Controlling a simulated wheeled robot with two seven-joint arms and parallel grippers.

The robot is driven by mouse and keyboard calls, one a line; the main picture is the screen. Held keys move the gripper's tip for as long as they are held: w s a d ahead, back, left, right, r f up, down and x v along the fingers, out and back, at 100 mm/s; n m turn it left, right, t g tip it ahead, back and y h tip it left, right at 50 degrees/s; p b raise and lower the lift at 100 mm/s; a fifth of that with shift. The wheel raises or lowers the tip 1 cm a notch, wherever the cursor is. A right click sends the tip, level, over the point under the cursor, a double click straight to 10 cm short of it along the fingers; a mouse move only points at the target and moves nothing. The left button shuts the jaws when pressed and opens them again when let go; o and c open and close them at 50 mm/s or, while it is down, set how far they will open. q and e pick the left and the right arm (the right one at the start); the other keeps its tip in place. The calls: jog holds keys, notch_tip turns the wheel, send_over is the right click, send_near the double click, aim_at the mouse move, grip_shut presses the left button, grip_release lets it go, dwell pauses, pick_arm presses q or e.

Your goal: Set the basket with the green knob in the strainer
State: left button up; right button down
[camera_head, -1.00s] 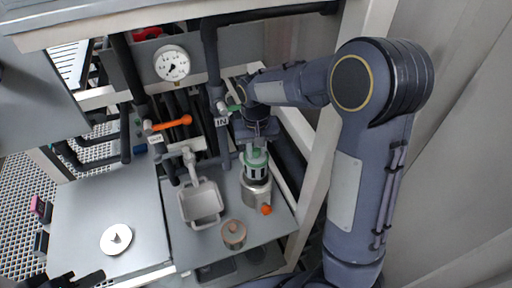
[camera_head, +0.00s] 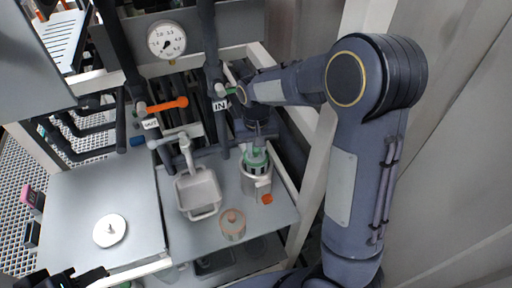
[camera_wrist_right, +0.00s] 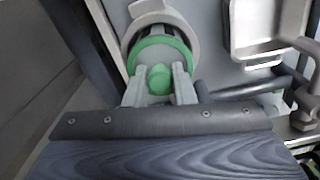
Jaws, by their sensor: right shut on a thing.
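My right gripper (camera_wrist_right: 160,92) is shut on the green knob (camera_wrist_right: 159,79) of a basket with a green ring (camera_wrist_right: 160,45) and dark slotted sides. In the head view the basket (camera_head: 256,159) is upright at the mouth of the grey strainer (camera_head: 257,186), which has an orange knob (camera_head: 267,199) low on its side. Its lower part appears to be inside the strainer, with the green ring above the rim. How deep it sits is hard to tell. My left gripper (camera_head: 75,278) is only partly in view at the bottom left, away from these things.
A second vessel with a copper-coloured top (camera_head: 232,222) stands in front of the strainer. A grey square tray (camera_head: 199,192) is left of it. A white knobbed disc (camera_head: 110,230) lies on the left panel. Pipes with an orange handle (camera_head: 167,105) and a gauge (camera_head: 166,40) stand behind.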

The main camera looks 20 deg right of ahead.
aim_at(256, 167)
jog(key=shift+f+b, duration=2.9)
jog(key=shift+f, duration=1.15)
jog(key=shift+f, duration=0.25)
jog(key=c, duration=1.1)
grip_release()
jog(key=shift+c, duration=0.2)
notch_tip(256, 167, up, 8)
jog(key=p, duration=0.6)
jog(key=shift+f, duration=0.1)
